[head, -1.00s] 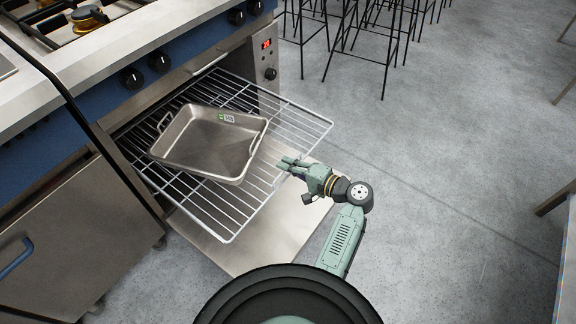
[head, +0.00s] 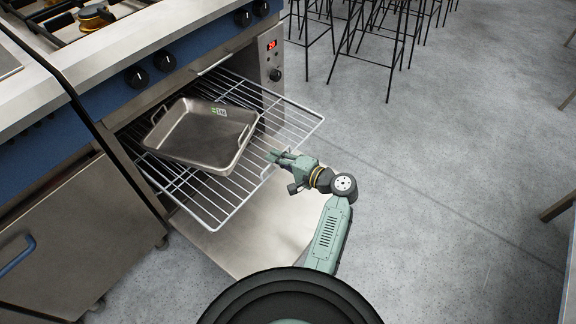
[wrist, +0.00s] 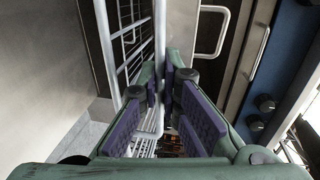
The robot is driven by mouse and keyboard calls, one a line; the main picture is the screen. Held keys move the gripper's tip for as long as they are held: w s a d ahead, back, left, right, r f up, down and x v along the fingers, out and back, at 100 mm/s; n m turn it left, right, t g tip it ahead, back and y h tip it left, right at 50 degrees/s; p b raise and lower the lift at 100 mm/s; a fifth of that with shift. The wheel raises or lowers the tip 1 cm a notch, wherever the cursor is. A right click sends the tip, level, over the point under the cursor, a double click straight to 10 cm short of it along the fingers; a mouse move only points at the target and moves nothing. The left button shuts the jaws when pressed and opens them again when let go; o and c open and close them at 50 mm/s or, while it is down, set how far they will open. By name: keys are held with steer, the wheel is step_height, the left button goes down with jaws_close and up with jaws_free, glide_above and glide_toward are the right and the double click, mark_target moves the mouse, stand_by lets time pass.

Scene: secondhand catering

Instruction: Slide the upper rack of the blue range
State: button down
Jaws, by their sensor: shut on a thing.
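The upper rack (head: 196,199) is a chromed wire shelf sticking partly out of the open oven of the blue range (head: 175,62). A metal roasting pan (head: 200,138) with handles rests on it. My gripper (head: 276,159) is at the rack's front edge, right of the pan. In the wrist view, my gripper's purple-padded fingers (wrist: 168,80) are shut on the rack's front bar (wrist: 159,40). The rack's wires (wrist: 128,40) run to the left of that bar. The back of the rack is hidden inside the oven.
The oven door (head: 250,235) hangs open below the rack. Black stools (head: 365,35) stand at the back. A steel cabinet with a blue handle (head: 18,256) is at left. The grey floor (head: 440,180) to the right is clear.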

mark_target(202, 119)
steer(key=r+b+x, duration=0.2)
steer(key=b+x, duration=0.2)
steer(key=x, duration=0.7)
steer(key=r+b+x, duration=0.2)
steer(key=b+x, duration=0.1)
steer(key=x, duration=0.7)
steer(key=a+r+b+x, duration=0.1)
steer(key=b+x, duration=0.3)
steer(key=x, duration=0.7)
steer(key=shift+w+a+r+b, duration=0.25)
steer(key=shift+w+r+b, duration=0.1)
steer(key=shift+w+r, duration=0.2)
steer(key=shift+w+a, duration=0.4)
steer(key=shift+w+r, duration=0.1)
steer(key=shift+r, duration=0.1)
steer(key=shift+a, duration=0.1)
steer(key=c, duration=1.9)
jaws_free()
steer(key=shift+a, duration=0.1)
steer(key=shift+o, duration=0.6)
steer(key=shift+f, duration=0.1)
